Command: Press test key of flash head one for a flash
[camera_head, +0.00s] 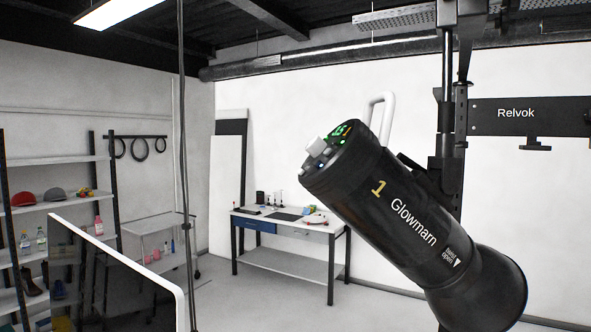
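Flash head one (395,205) is a large black cylinder marked "1" and "Glowmarn". It hangs tilted on a black stand, its rear end up to the left and its wide front end down to the right. Its rear control panel (332,146) faces left, with a pale knob, a lit green display and small green and blue lights. I see the panel at a steep angle and cannot tell which part is the test key. A white handle loop (381,115) rises behind the panel. Neither of my grippers shows in this view.
A black stand pole (450,90) rises behind the head, with a "Relvok" bar (530,115) to the right. A pale-edged panel (120,270) stands at the lower left. Shelves (60,206) and a workbench (285,222) are farther back. Open floor lies between.

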